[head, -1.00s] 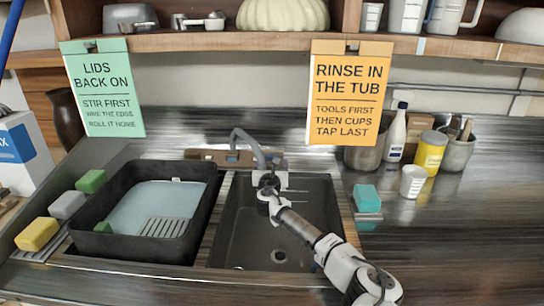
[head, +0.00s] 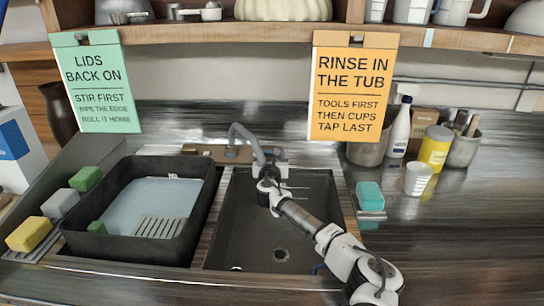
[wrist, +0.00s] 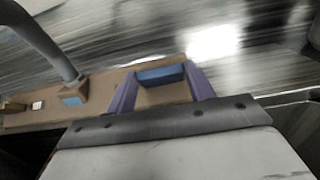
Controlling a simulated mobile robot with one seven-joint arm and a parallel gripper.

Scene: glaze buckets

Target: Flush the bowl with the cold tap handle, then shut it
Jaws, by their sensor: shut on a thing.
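The grey tap (head: 244,134) rises from a brown base plate (head: 203,150) behind the dark sink bowl (head: 240,225). In the wrist view, the spout (wrist: 52,45) is at the left. The blue cold tap handle (wrist: 160,75) sits between the two purple fingers of my gripper (wrist: 162,84), on the right part of the plate. My gripper is shut on this handle. In the head view my gripper (head: 270,168) is at the back of the bowl, just right of the spout, and its own body hides the handle and fingertips. I see no clear water stream.
A black tub (head: 120,247) with pale blue contents stands left of the bowl, with several sponges beside it. A teal sponge (head: 369,195), a white cup (head: 418,179) and a yellow can (head: 434,148) are at the right. Two signs (head: 353,88) hang from the shelf above.

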